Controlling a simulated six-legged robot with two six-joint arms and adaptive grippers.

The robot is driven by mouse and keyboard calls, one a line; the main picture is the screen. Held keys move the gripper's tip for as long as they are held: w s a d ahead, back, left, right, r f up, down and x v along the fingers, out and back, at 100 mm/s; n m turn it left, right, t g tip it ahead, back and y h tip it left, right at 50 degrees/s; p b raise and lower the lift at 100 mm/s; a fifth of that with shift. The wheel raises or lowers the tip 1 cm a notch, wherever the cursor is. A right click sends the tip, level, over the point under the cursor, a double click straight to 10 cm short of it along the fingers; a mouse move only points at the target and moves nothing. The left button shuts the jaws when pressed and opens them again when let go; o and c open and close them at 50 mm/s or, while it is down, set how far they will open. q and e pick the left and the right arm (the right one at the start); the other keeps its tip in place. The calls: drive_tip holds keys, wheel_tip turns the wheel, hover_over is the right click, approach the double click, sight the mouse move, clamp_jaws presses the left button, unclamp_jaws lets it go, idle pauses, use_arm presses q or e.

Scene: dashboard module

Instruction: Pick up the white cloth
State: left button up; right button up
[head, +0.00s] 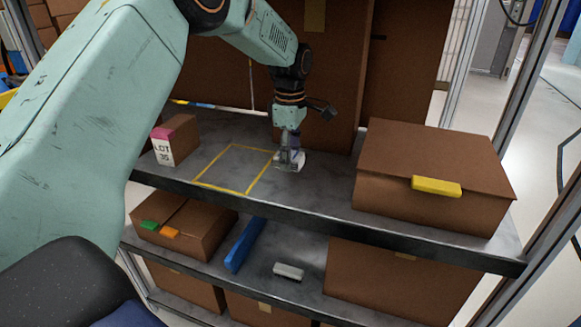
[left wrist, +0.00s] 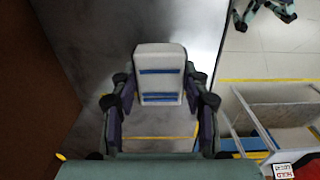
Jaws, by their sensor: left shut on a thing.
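The white cloth (left wrist: 160,62) shows in the left wrist view as a folded pad with blue stripes, between the two fingers of my left gripper (left wrist: 164,92). In the head view my left gripper (head: 288,157) reaches down to the upper shelf (head: 320,198), just right of a yellow outlined square. The fingers are shut on the cloth. A pale part of the cloth (head: 298,163) shows at the fingertips, at or very near the shelf surface; I cannot tell whether it touches. My right gripper is not in view.
A large brown box (head: 430,160) with a yellow item (head: 436,187) stands right of the gripper. A small box marked LOT (head: 175,141) stands left. Tall brown boxes (head: 325,75) stand close behind. The yellow outlined square (head: 232,165) is empty. The lower shelf holds boxes and a blue item (head: 245,245).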

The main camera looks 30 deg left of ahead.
use_arm(q)
wheel_tip(320, 180, up, 2)
drive_tip(key=shift+r, duration=0.1)
drive_tip(key=shift+s+d, duration=0.15)
drive_tip(key=shift+s, duration=0.15)
drive_tip(key=s+d+b, duration=0.2)
drive_tip(key=s+d, duration=0.2)
drive_tip(key=s, duration=1.4)
drive_tip(key=shift+s+d, duration=0.2)
